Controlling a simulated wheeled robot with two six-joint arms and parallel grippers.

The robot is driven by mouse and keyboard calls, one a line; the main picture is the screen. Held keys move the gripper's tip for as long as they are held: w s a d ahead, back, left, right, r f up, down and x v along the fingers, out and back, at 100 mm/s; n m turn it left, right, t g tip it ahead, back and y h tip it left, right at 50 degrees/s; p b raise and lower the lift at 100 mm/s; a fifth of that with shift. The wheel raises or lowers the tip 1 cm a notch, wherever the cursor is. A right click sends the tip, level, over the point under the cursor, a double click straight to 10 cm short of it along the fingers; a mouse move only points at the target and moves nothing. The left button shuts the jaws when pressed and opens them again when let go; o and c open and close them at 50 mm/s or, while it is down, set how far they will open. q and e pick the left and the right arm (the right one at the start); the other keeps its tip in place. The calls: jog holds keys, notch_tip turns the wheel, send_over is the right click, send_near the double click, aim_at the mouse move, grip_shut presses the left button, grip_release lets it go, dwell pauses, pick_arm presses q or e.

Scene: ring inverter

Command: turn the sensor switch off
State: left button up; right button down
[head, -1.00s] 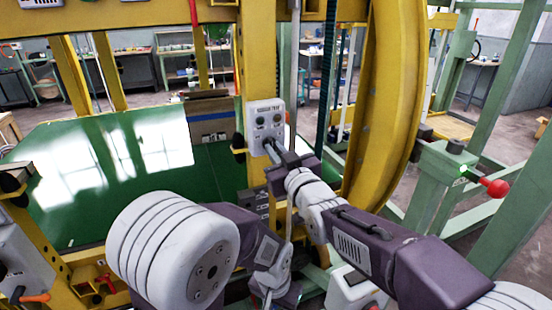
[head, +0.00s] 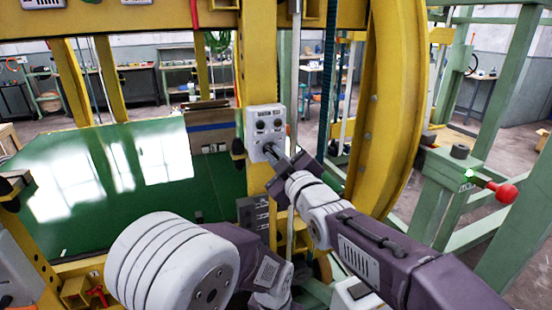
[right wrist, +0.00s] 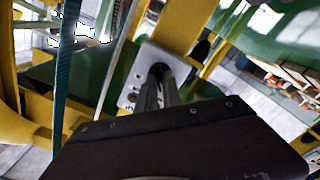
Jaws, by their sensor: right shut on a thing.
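A small light grey control panel (head: 265,118) is fixed to the yellow post, with a label at its top and two dark round controls below it. My right gripper (head: 271,150) reaches its lower part and is shut on a dark knob there, which I take for the sensor switch. The fingers mostly hide that knob in the head view. In the right wrist view the panel (right wrist: 133,88) shows behind the fingers (right wrist: 157,95), with the dark knob (right wrist: 158,70) at their tips. The knob's setting cannot be read. My left gripper's fingers are not visible.
A yellow post (head: 257,60) carries the panel, and a large curved yellow ring (head: 396,110) stands to its right. A darker grey box (head: 252,213) sits lower on the post. A red-knobbed lever (head: 505,192) projects at right. A green glossy surface (head: 105,220) lies left.

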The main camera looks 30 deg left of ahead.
dwell(0.3)
jog(key=c, duration=1.5)
grip_release()
jog(key=shift+w+a+f, duration=0.1)
jog(key=shift+w, duration=0.05)
jog(key=b+v, duration=0.1)
jog(key=v, duration=0.8)
jog(key=shift+b, duration=0.3)
